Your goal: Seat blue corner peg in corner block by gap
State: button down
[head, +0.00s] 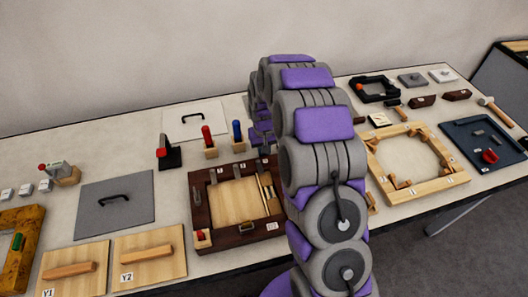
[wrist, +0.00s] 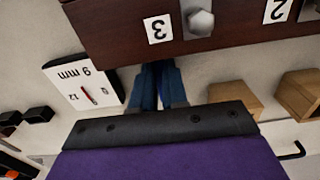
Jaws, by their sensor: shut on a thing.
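In the wrist view my gripper (wrist: 158,88) points down past its dark housing. In the head view the frame (head: 240,240) lies front centre. A red corner peg (head: 201,235) sits at its near left corner. Its right side has a slot-like gap (head: 267,186); my arm hides part of that side and my gripper.
A red-handled piece (head: 207,137) and a blue-handled piece (head: 237,131) stand in wooden blocks behind the frame. A hex bolt head (wrist: 201,22) is on the frame. A light wood frame (head: 378,165) lies to the right.

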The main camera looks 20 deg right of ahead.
jog(key=shift+r, duration=0.1)
jog(key=c, duration=1.1)
grip_release()
jog(key=shift+c, duration=0.2)
